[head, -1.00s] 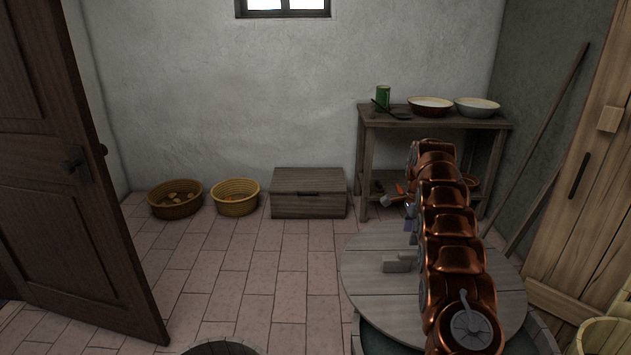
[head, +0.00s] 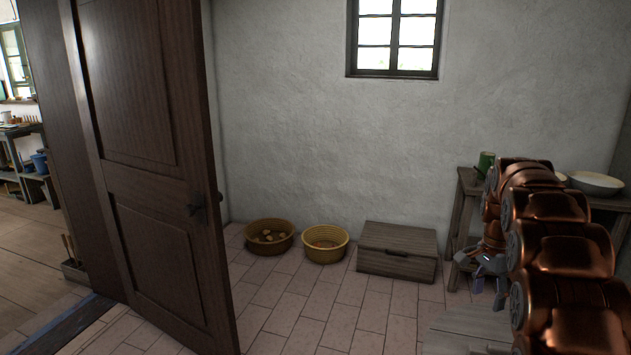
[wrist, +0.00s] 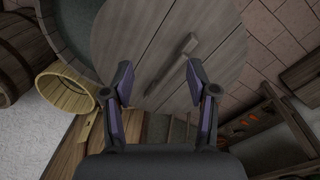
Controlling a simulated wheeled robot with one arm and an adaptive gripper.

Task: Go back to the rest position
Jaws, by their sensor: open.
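My gripper (wrist: 157,85) is open in the wrist view, its two purple-padded fingers spread apart with nothing between them. Beyond the fingers lies a round wooden lid (wrist: 135,30) with a small wooden handle bar (wrist: 188,52). In the head view my gripper (head: 488,280) shows small at the right, below my copper arm, in front of the wooden table. Part of the lid (head: 470,322) shows at the bottom right of that view, partly hidden by my arm.
A dark brown door (head: 160,180) stands open at the left, leading to another room. Two baskets (head: 270,250) (head: 326,258) and a wooden chest (head: 397,265) sit along the back wall. Tiled floor in front is clear.

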